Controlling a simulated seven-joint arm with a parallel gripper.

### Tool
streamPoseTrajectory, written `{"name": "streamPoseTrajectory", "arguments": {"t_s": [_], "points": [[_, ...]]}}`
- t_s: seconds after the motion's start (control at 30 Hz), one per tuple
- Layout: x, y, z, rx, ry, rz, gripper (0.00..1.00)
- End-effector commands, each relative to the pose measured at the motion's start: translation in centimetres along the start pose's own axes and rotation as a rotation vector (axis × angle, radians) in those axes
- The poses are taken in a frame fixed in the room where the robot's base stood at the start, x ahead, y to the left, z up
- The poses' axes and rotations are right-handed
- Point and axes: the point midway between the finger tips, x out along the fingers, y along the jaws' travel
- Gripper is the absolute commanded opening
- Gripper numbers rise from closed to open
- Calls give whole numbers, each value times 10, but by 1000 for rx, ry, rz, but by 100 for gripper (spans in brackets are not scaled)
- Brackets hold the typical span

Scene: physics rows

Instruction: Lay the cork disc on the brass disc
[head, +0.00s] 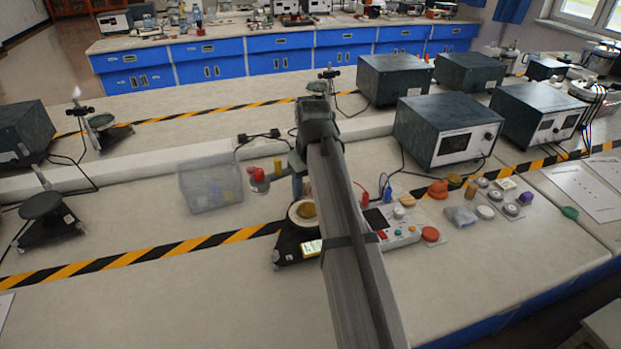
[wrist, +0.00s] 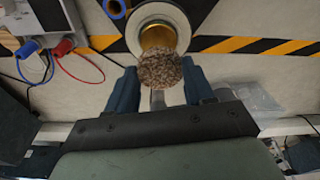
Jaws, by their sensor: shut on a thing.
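My gripper (wrist: 160,70) is shut on the speckled brown cork disc (wrist: 160,69), held between its two blue fingertips. The brass disc (wrist: 157,36) shows just beyond the cork disc in the wrist view, on a round white plate (wrist: 142,15). The cork disc covers part of the brass disc in that view; I cannot tell whether they touch. In the head view, the brass disc (head: 306,210) sits on the plate of a black stand. My gripper (head: 299,180) is just behind it there, partly hidden by my arm.
A clear bin (head: 208,185) with small items stands left of the stand. A control box (head: 398,225) and several small discs and blocks lie to the right. Grey instruments (head: 448,130) stand behind. The bench front left is clear.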

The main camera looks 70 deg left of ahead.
Motion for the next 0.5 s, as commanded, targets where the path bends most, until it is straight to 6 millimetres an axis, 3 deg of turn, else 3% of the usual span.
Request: {"name": "streamPoseTrajectory", "arguments": {"t_s": [0.5], "points": [[35, 0, 4, 1, 0, 0, 24]]}}
